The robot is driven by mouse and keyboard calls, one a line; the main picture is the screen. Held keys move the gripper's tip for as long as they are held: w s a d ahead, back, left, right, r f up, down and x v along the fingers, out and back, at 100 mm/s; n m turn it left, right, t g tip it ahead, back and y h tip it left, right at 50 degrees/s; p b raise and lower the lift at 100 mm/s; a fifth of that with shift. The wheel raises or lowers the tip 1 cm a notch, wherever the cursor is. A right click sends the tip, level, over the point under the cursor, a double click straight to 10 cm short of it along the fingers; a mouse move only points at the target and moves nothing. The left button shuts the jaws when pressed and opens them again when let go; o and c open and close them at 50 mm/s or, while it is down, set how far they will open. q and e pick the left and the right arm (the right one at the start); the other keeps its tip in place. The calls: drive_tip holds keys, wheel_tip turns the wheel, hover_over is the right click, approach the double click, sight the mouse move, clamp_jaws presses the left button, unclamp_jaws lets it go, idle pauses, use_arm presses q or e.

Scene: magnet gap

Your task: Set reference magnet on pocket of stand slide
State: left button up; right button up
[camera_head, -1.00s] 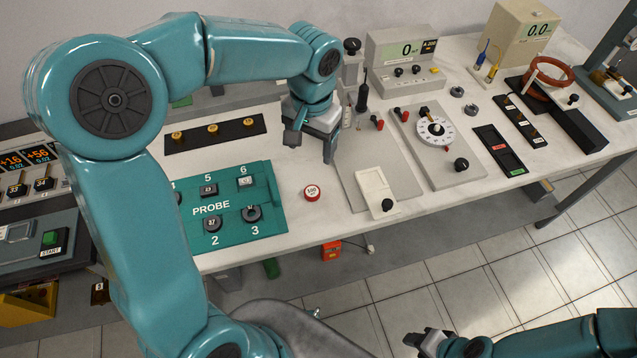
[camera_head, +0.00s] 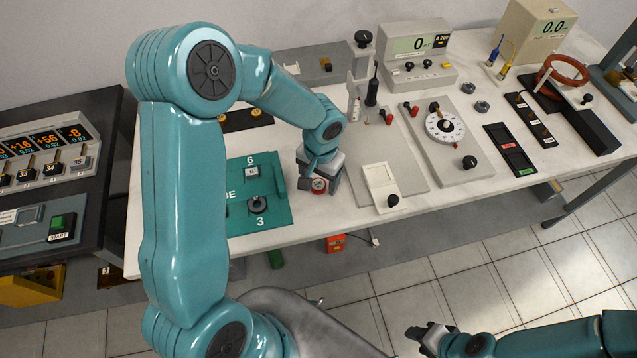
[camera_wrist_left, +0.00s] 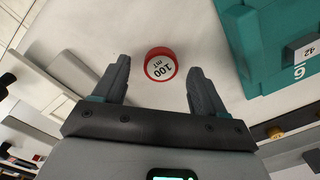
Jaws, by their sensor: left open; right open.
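The reference magnet (camera_head: 319,186) is a small red disc with a white top; its label reads 100 mT in the left wrist view (camera_wrist_left: 160,66). It sits on the white table, right of the teal probe board. My left gripper (camera_head: 320,187) is open above it, and the magnet shows between and just beyond the fingertips (camera_wrist_left: 160,75). No contact is visible. The stand slide appears to be the pale plate with a black knob (camera_head: 381,186) on the grey base, right of the gripper; its pocket is too small to make out. My right gripper (camera_head: 428,335) is open and empty, low in front of the table.
The teal probe board (camera_head: 270,214) with numbered places lies left of the magnet. A dial panel (camera_head: 455,150), a meter (camera_head: 418,52) and a black tray (camera_head: 511,150) stand to the right. The grey base (camera_head: 415,180) has an upright probe behind the slide.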

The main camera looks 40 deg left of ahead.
use_arm(q)
drive_tip(key=shift+a+f, duration=0.1)
drive_tip(key=shift+f, duration=0.35)
drive_tip(key=shift+r, duration=0.1)
drive_tip(key=shift+c, duration=0.9)
drive_tip(key=c, duration=1)
drive_tip(key=shift+r, duration=0.1)
